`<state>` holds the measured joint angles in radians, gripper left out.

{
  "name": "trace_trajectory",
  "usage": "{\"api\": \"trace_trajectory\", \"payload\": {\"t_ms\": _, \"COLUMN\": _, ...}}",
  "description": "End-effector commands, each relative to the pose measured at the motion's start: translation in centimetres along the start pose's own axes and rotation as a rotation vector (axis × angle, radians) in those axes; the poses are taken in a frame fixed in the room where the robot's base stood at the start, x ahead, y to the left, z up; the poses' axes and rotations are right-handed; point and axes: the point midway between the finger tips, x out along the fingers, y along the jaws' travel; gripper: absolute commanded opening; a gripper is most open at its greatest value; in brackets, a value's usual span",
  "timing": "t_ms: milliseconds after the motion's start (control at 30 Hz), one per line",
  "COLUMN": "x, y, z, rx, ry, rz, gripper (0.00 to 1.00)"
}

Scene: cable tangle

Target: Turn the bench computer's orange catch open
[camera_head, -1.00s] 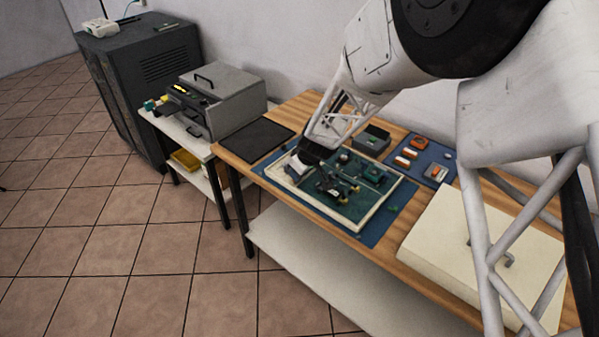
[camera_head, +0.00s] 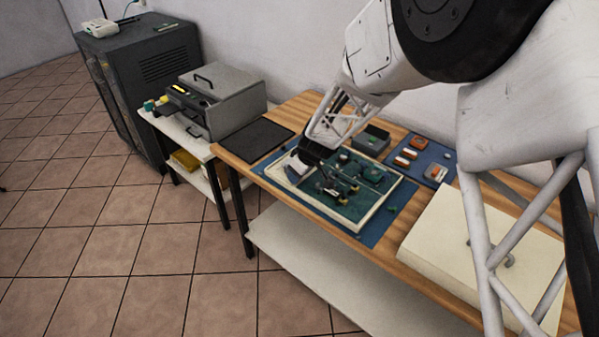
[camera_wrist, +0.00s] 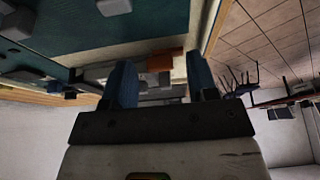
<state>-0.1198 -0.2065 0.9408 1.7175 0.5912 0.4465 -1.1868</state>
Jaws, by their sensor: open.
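The bench computer (camera_head: 377,208) is an open unit with a green board inside a cream frame, on the workbench. A small orange-brown block (camera_wrist: 159,62), which looks like the orange catch, shows between my finger ends in the wrist view. I cannot make out the catch in the head view, where my wrist and gripper cover part of the board. My gripper (camera_wrist: 160,72) is open, with one blue finger on each side of the block. Whether a finger touches it, I cannot tell.
A blue mat (camera_head: 372,238) lies under the computer. A grey bin (camera_head: 372,139) stands behind it, and a blue tray (camera_head: 446,157) with orange-and-white parts lies at the back right. A cream box (camera_head: 450,265) fills the right of the bench. A black pad (camera_head: 257,140) lies left.

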Motion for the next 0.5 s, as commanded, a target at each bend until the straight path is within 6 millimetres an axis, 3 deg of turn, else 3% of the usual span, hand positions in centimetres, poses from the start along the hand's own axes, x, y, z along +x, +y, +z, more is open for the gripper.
{"api": "trace_trajectory", "payload": {"t_ms": 267, "x": -0.7, "y": 0.0, "z": 0.0, "rx": 0.000, "ry": 0.001, "rz": 0.000, "gripper": 0.53}}
{"api": "trace_trajectory", "payload": {"t_ms": 500, "x": -3.1, "y": 0.0, "z": -0.1, "rx": -0.001, "ry": 0.002, "rz": 0.002, "gripper": 0.53}}
